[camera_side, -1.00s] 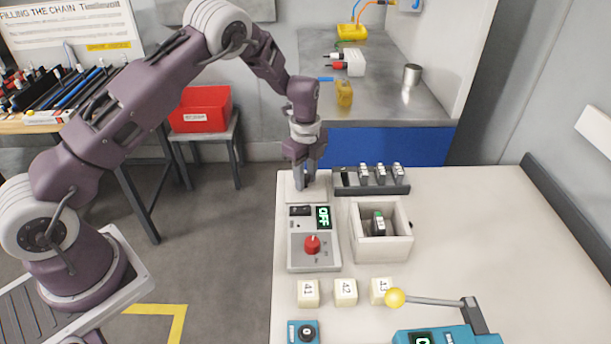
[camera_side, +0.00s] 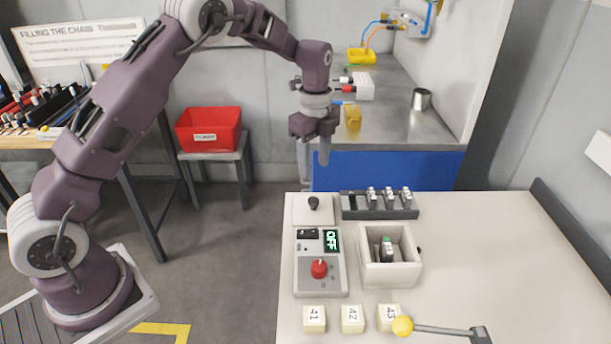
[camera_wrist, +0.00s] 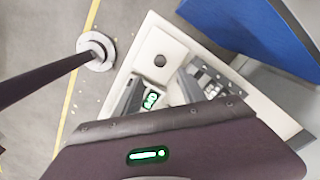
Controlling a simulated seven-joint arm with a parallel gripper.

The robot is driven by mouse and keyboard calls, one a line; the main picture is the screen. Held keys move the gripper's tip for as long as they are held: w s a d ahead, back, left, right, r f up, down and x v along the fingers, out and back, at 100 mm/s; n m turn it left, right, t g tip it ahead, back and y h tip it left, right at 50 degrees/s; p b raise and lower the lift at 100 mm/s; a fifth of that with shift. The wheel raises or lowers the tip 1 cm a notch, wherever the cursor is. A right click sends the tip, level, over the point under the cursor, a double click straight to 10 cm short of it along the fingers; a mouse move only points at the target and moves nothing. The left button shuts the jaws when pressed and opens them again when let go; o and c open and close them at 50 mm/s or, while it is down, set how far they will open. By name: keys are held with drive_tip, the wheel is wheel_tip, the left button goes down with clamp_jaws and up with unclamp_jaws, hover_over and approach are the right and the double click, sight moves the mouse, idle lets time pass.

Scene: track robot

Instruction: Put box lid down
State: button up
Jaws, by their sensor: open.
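The box lid (camera_side: 311,214) is a flat pale square with a dark round knob. It lies flat on the table behind the grey control unit; it also shows in the wrist view (camera_wrist: 172,45). My gripper (camera_side: 314,158) is open and empty, held above the lid with clear space between them. The open pale box (camera_side: 410,274) stands to the right of the control unit, with a dark and green item (camera_side: 387,248) inside.
The grey control unit (camera_side: 335,284) has a red knob and an OFF display. A dark rack (camera_side: 350,213) with several small items is right of the lid. Numbered blocks (camera_side: 314,318) and a yellow-ball lever (camera_side: 402,326) are in front. The table's right side is clear.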

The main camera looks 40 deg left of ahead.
drive_tip(key=s+d+r+n+t, duration=0.25)
drive_tip(key=s+r+n, duration=0.55)
drive_tip(key=s+r, duration=0.65)
drive_tip(key=s+d+r+n+t, duration=0.1)
drive_tip(key=s+n, duration=0.4)
drive_tip(key=s, duration=0.4)
drive_tip(key=s+r+n+t, duration=0.1)
drive_tip(key=s+n, duration=0.4)
drive_tip(key=s, duration=0.5)
drive_tip(key=shift+s+d+r+t, duration=0.3)
drive_tip(key=shift+d+r+t, duration=0.05)
drive_tip(key=shift+t, duration=0.2)
